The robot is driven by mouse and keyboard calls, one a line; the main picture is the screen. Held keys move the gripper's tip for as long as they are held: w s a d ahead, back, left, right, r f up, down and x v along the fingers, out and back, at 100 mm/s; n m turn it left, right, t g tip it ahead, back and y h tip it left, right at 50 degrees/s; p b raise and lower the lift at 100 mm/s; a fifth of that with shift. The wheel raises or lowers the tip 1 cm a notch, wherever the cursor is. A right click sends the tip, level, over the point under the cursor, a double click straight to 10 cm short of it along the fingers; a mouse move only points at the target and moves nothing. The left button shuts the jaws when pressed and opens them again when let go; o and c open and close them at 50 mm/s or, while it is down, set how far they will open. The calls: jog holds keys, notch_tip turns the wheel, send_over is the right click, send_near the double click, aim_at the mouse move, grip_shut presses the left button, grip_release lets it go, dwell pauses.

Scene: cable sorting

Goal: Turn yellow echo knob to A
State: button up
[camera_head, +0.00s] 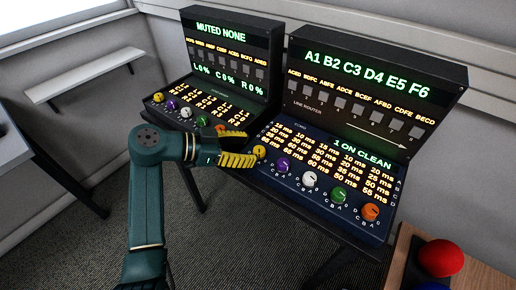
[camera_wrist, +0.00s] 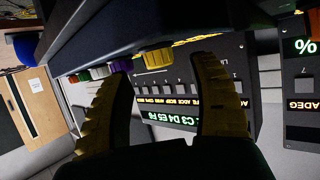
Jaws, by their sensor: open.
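The yellow echo knob (camera_head: 260,152) is at the left end of the knob row on the right console's sloped panel. It also shows in the wrist view (camera_wrist: 158,60), between the two fingertips and a little beyond them. My gripper (camera_head: 250,147) has ridged yellow fingers and is open just left of the knob. In the wrist view my gripper (camera_wrist: 163,66) has its fingers spread on either side of the knob, with a gap on each side. The knob's pointer and its letter marks are too small to read.
Purple (camera_head: 282,164), white (camera_head: 309,179), green (camera_head: 339,194) and orange (camera_head: 370,211) knobs follow in the same row. The left console (camera_head: 235,70) with its own knobs stands close behind my gripper. A red button (camera_head: 440,258) is at lower right. Open carpet lies in front.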

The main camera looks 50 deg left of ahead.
jog(key=v, duration=0.8)
